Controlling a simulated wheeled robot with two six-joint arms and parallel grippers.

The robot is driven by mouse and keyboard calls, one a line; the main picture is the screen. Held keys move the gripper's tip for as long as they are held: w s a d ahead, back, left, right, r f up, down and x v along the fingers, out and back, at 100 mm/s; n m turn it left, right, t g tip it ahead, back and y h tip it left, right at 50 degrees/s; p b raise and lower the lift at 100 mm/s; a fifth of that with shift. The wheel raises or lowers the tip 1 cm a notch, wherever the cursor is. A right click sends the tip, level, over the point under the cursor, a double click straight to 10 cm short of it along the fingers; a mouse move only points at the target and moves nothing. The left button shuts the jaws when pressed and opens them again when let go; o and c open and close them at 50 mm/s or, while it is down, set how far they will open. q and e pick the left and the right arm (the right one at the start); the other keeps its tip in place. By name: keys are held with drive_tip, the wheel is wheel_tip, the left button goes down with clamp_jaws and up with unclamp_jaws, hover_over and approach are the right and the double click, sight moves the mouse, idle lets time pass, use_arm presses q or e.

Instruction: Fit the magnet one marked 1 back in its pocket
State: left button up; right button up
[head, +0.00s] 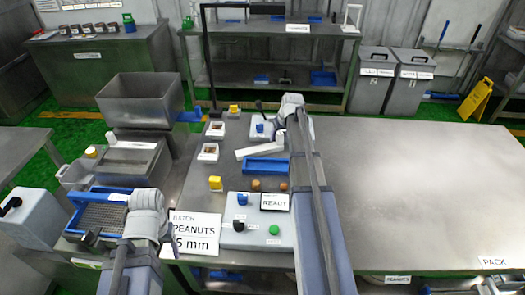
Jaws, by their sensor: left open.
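No magnet marked 1 and no pocket can be made out at this size. My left gripper (98,238) is open, low at the left by the near edge of a blue-framed mesh tray (75,213). My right gripper (270,106) is at the far part of the table, above a pale box with a blue knob (261,127). Its fingers are too small and dark to read. A white bar (256,149) and a blue tray (266,170) lie just nearer than the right gripper.
A control box (247,240) with a READY screen (275,201) stands at the table's front, beside a PEANUTS sign (195,232). The table's right half (430,190) is clear.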

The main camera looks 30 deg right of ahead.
clamp_jaws()
idle(1.2)
